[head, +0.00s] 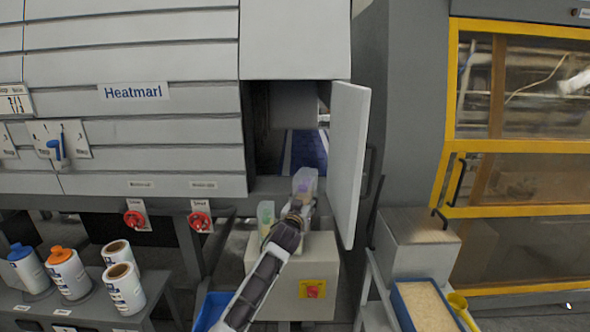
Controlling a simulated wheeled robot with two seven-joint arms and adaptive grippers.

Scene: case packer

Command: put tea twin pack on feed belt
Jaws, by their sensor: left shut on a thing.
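My left gripper (300,202) reaches up from the bottom of the head view and is shut on a small, pale, translucent pack with a purple patch, which looks like the tea twin pack (305,181). The pack is in front of the lower edge of an open hatch in the grey machine. Inside the hatch lies a blue surface (308,150), apparently the feed belt. The pack appears nearer to me than this surface. The gripper's fingers are small and partly hidden by the wrist. My right gripper is out of view.
The hatch door (349,160) stands open on the right of the opening. A clear and green pack (265,214) is by the grey box (325,262) below. Several bottles and rolls stand on a rack at lower left. A blue bin (212,308) is beside my arm.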

